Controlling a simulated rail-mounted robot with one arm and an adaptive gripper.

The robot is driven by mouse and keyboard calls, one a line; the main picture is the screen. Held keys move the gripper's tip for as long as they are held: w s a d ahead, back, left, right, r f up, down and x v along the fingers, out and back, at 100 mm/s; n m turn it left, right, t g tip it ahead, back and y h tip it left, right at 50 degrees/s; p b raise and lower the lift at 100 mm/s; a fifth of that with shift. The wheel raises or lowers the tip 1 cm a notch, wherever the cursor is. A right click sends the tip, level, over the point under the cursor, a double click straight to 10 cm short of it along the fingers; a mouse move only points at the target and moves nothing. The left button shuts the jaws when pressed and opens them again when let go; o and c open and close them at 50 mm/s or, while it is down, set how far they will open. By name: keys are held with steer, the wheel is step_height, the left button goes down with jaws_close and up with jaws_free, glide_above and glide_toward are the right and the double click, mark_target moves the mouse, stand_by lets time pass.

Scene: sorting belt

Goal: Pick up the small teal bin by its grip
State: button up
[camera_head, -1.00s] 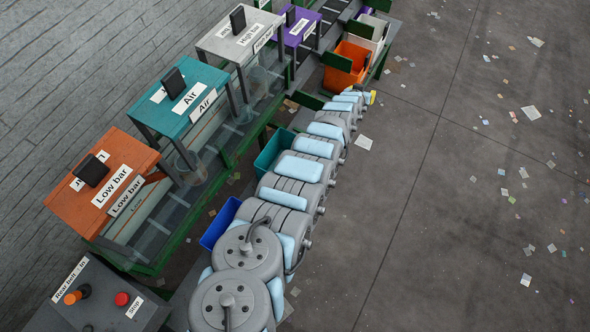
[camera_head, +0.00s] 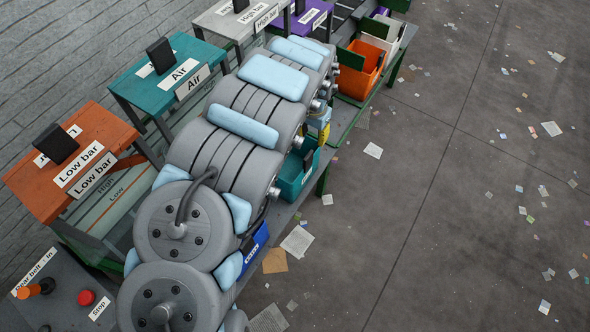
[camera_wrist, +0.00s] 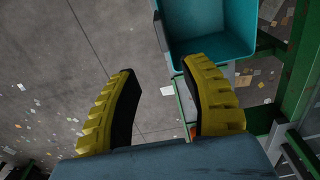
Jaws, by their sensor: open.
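The small teal bin (camera_head: 288,181) stands on the green-framed bench beside my arm in the head view, partly hidden by the arm. In the wrist view the teal bin (camera_wrist: 240,20) is at the upper right, seen into its open top. A narrow dark tab (camera_wrist: 160,32) at its left side looks like its grip. My gripper (camera_wrist: 160,69) is open and empty, with its yellow fingers apart. The tab lies ahead of the gap between the fingertips. The right finger overlaps the bin's near edge in the picture; contact cannot be told. In the head view yellow on my gripper (camera_head: 323,130) shows just above the bin.
A blue bin (camera_head: 256,243) is nearer, partly behind my arm. An orange bin (camera_head: 358,78) and a white one (camera_head: 385,38) stand farther along. The Air stand (camera_head: 165,75) and Low bar stand (camera_head: 65,165) are left of my arm. The floor at right is open, with paper scraps.

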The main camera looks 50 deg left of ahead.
mark_target(308, 156)
steer(key=shift+s+f, duration=0.3)
steer(key=shift+s, duration=0.3)
step_height(308, 156, down, 10)
steer(key=b, duration=0.3)
steer(key=shift+f, duration=0.25)
steer(key=shift+f+b, duration=1.7)
steer(key=shift+f, duration=1.45)
steer(key=shift+a, duration=0.1)
steer(key=shift+w, duration=0.1)
jaws_close()
